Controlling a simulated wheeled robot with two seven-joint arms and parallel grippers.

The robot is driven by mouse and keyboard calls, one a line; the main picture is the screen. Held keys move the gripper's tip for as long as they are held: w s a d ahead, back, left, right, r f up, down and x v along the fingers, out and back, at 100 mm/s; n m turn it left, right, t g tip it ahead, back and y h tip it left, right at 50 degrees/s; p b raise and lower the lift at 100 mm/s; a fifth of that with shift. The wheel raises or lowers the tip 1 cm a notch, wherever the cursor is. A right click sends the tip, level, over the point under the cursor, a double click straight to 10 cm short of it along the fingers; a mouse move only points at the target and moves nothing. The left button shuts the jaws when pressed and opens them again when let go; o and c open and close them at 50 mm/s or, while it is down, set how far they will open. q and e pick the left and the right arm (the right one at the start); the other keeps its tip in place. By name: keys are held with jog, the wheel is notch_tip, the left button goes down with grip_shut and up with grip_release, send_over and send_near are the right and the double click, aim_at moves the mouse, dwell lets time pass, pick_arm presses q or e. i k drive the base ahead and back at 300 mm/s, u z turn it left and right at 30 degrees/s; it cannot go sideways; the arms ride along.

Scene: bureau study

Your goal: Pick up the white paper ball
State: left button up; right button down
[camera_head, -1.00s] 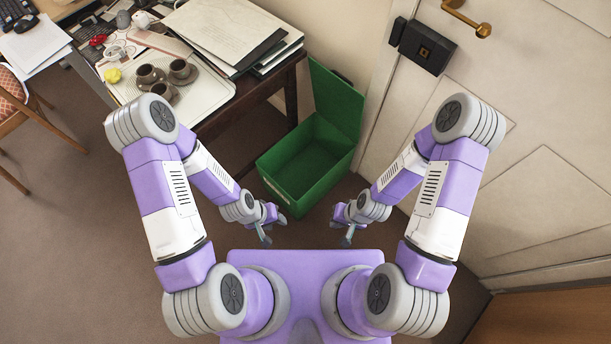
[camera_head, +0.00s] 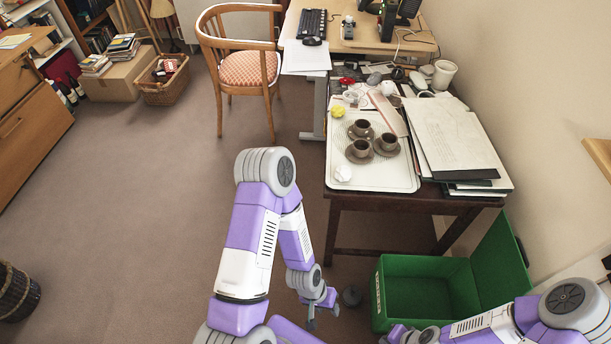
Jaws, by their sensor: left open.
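The tray sits on a dark wooden table (camera_head: 400,204). My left gripper (camera_head: 322,318) is open and empty, low in front of the table and well apart from the ball. My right gripper (camera_head: 388,338) is only partly in view at the bottom edge, beside the green box, and its fingers cannot be made out.
Several brown cups on saucers (camera_head: 362,148) and a yellow ball (camera_head: 338,111) share the tray. Papers and folders (camera_head: 450,140) lie right of it. An open green box (camera_head: 415,266) stands on the floor.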

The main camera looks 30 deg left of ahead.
aim_at(342, 173)
jog(key=u, duration=0.85)
jog(key=k, duration=0.45)
jog(key=u, duration=1.4)
jog(key=i, duration=0.95)
jog(key=z, duration=0.95)
jog(key=i, duration=0.6)
jog(key=z, duration=0.6)
